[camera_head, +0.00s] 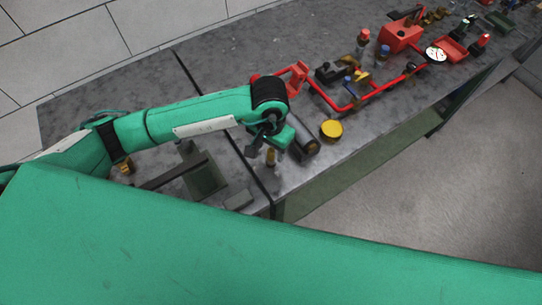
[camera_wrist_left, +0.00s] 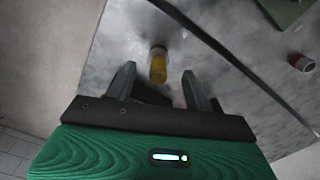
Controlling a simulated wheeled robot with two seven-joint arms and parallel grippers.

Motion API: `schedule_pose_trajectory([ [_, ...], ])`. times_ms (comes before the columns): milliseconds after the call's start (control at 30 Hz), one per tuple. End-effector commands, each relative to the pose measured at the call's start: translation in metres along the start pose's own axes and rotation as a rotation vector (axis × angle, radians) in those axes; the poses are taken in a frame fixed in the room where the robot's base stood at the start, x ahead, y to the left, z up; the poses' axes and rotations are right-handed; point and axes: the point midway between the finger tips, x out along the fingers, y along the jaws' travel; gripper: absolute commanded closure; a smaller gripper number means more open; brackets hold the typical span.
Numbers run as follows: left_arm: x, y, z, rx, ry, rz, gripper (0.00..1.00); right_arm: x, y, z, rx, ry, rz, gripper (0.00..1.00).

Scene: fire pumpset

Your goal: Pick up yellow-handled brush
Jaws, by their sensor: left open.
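The yellow-handled brush (camera_wrist_left: 158,67) shows in the left wrist view as a short yellow handle with a greyish end, on the grey tabletop. My left gripper (camera_wrist_left: 159,76) is open, with one finger on either side of the handle in that picture; I see no contact. A dark patch lies between the fingers below the handle. In the head view my left gripper (camera_head: 263,149) is over the near part of the table, and a small yellow piece of the brush (camera_head: 270,157) shows beside it. The rest is hidden or too small to tell. My right gripper is not in view.
A black cylinder (camera_head: 304,147) and a yellow round piece (camera_head: 332,130) stand just right of the gripper. Red pipework (camera_head: 352,105) and a red box (camera_head: 400,38) lie farther back. A dark green plate (camera_head: 205,178) lies left, beyond a table seam. The table edge is close.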

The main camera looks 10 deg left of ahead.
Motion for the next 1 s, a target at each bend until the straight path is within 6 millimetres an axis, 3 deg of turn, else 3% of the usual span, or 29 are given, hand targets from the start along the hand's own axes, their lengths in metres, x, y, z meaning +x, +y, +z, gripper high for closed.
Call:
schedule_pose_trajectory([
  [100, 0.011, 0.002, 0.000, -0.003, -0.005, 0.001, 0.48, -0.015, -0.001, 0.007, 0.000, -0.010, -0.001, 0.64],
  [333, 0.036, 0.002, -0.001, -0.002, -0.003, 0.001, 0.48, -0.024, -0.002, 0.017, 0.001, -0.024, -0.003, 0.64],
  [633, 0.041, 0.002, -0.002, 0.000, 0.000, 0.000, 0.48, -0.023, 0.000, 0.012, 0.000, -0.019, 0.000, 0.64],
  [900, 0.041, 0.002, -0.002, 0.000, 0.000, 0.000, 0.96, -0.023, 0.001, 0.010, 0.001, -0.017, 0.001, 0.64],
  [1000, 0.041, 0.002, -0.002, 0.000, 0.000, 0.000, 0.96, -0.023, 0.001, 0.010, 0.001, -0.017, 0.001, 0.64],
])
